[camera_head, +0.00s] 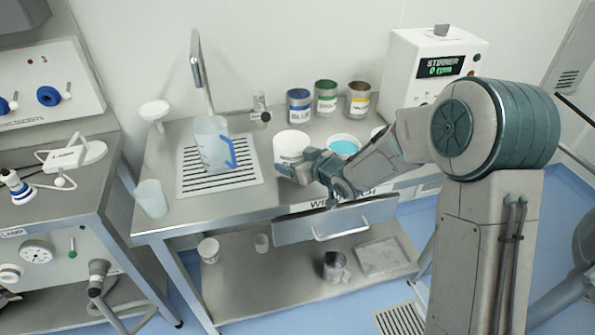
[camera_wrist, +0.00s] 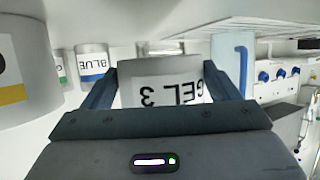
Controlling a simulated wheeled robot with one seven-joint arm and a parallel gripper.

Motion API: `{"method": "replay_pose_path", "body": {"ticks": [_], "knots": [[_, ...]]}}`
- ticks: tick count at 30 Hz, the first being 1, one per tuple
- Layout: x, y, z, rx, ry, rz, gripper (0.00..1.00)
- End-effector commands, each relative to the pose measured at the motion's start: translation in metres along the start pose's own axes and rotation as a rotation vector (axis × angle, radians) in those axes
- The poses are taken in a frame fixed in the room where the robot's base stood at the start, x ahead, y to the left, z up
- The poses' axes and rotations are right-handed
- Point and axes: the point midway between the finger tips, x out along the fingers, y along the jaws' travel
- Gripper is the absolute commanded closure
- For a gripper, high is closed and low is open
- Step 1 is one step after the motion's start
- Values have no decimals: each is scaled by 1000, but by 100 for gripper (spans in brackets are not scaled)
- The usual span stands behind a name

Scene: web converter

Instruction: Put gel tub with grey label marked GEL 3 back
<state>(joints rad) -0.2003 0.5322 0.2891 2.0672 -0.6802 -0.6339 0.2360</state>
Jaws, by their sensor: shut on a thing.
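The gel tub marked GEL 3 (camera_wrist: 160,90) is white with a grey label and sits between the two fingers of my gripper (camera_wrist: 160,85). The wrist view is upside down, so the label reads inverted. In the head view the white tub (camera_head: 291,145) is at the middle of the steel bench, and my gripper (camera_head: 300,168) is at its front side. The gripper is shut on the tub. I cannot tell whether the tub's base touches the bench top.
Blue (camera_head: 299,106), green (camera_head: 325,98) and yellow (camera_head: 358,99) labelled cans stand behind. A jug (camera_head: 212,140) stands on the drain grid (camera_head: 195,182). A turquoise-filled bowl (camera_head: 343,146) is right of my gripper. The front drawer (camera_head: 350,222) is pulled open. The stirrer (camera_head: 432,70) stands back right.

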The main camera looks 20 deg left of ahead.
Motion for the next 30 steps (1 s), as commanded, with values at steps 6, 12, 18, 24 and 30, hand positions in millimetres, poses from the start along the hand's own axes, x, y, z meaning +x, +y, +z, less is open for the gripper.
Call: {"method": "replay_pose_path", "body": {"ticks": [6,12,18,24,30], "knots": [[11,-1,26,2,-4,-3,53],[14,-1,35,-1,0,-1,53],[15,-1,37,0,0,-1,53],[15,-1,37,0,-1,-2,0],[15,-1,36,0,-1,-1,0]]}}
